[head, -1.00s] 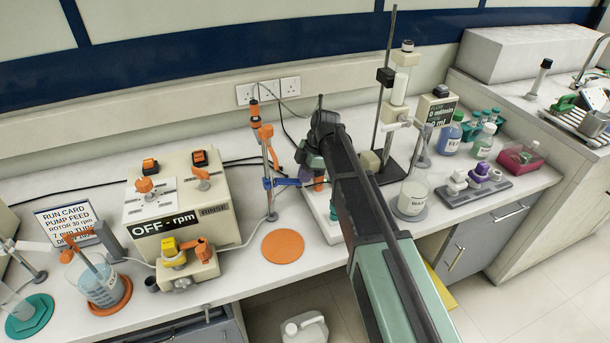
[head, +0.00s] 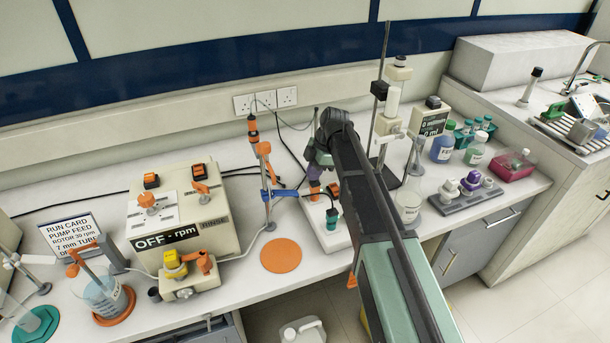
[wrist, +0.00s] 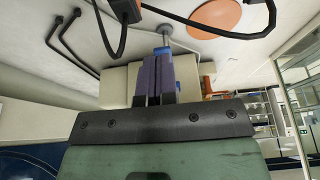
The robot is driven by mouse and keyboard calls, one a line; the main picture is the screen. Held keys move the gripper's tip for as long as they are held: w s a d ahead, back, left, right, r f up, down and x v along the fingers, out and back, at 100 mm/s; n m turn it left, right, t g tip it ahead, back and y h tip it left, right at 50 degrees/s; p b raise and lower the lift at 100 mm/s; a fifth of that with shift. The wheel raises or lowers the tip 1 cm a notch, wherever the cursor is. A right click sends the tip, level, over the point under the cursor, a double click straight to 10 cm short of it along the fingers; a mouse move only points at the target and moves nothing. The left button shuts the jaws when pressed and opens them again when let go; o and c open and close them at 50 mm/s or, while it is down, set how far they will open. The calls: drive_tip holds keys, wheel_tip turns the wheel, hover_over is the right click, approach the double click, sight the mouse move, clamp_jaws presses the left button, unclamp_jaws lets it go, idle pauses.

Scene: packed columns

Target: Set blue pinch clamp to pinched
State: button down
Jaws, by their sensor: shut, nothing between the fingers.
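The blue pinch clamp (head: 277,193) is on the thin stand left of my gripper in the head view. It looks like a small blue body with a bar to the right; whether it is pinched is too small to tell. In the wrist view, blue (wrist: 162,52) shows just beyond my fingertips, partly hidden by them. My gripper (head: 313,172) has purple fingers and is right of the clamp, with a small gap in the head view. In the wrist view my gripper (wrist: 153,60) has its fingers together with nothing between them.
An orange disc (head: 281,256) lies in front of the stand. The pump box (head: 178,215), reading OFF, stands to the left. A tall dark rod stand (head: 385,90) and a display box (head: 430,121) are behind my arm. A purple-topped valve block (head: 467,194) is right.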

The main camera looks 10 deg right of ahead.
drive_tip(key=d+r+p, duration=0.1)
drive_tip(key=d, duration=0.1)
drive_tip(key=w+d+r+p, duration=0.1)
drive_tip(key=d+r, duration=0.1)
drive_tip(key=shift+d+r, duration=0.1)
idle(0.3)
